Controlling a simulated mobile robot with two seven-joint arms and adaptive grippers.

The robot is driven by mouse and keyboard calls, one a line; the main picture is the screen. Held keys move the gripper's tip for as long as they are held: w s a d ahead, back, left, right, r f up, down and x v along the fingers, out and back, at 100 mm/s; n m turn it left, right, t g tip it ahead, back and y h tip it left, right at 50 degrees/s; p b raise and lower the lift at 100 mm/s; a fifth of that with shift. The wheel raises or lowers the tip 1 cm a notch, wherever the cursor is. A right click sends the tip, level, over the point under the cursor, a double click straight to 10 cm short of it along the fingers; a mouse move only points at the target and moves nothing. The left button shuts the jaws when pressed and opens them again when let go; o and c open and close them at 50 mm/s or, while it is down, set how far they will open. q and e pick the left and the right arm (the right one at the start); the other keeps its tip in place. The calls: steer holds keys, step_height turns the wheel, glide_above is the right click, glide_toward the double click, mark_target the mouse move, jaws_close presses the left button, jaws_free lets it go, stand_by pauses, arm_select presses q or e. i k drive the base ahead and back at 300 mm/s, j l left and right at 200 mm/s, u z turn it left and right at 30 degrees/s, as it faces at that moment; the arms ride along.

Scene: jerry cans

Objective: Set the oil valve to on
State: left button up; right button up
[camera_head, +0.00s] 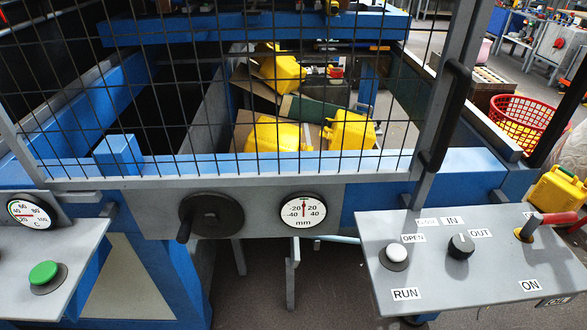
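No part clearly labelled as the oil valve can be made out. A grey control panel (440,280) at the lower right has an ON label (530,285) near its right front corner. A small, partly legible label (552,301), perhaps reading OIL, is on the edge just below. A red-handled lever (556,218) sits at the panel's back right, its handle pointing right. A black selector knob (461,245) stands between IN and OUT labels. A white button (396,254) is left of it, near OPEN and RUN labels. Neither gripper shows.
A wire-mesh guard (240,110) on a blue frame (380,160) closes off the machine, with yellow jerry cans (350,132) behind it. A black handwheel (211,217), a mm dial (303,211) and a green button (46,273) are left of the panel. A red basket (525,120) stands at right.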

mark_target(537, 219)
steer(key=z, duration=1.75)
